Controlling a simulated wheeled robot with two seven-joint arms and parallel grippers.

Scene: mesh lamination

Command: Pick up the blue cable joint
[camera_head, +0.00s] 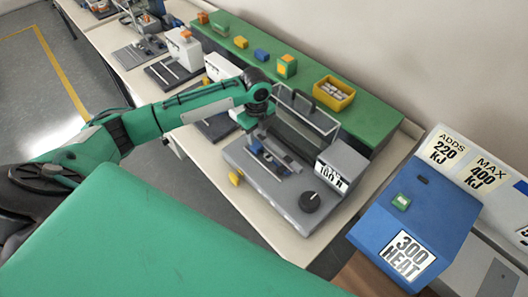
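A small blue piece (256,146), which may be the blue cable joint, lies on the grey machine (236,153) directly below my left gripper. A blue block (262,54) also sits on the green shelf behind; I cannot tell for sure which one is the joint. My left arm reaches in from the left, and my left gripper (260,132) points down over the machine's bed. Its fingers are small and partly hidden by the wrist, so its opening and any contact with the blue piece are unclear. My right gripper is out of view.
The machine has a clear upright guard (318,118), a black knob (310,202) and a label box. A yellow piece (236,177) lies at its left edge. The green shelf (375,118) holds a yellow bin (334,93). A blue heater box (425,215) stands right.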

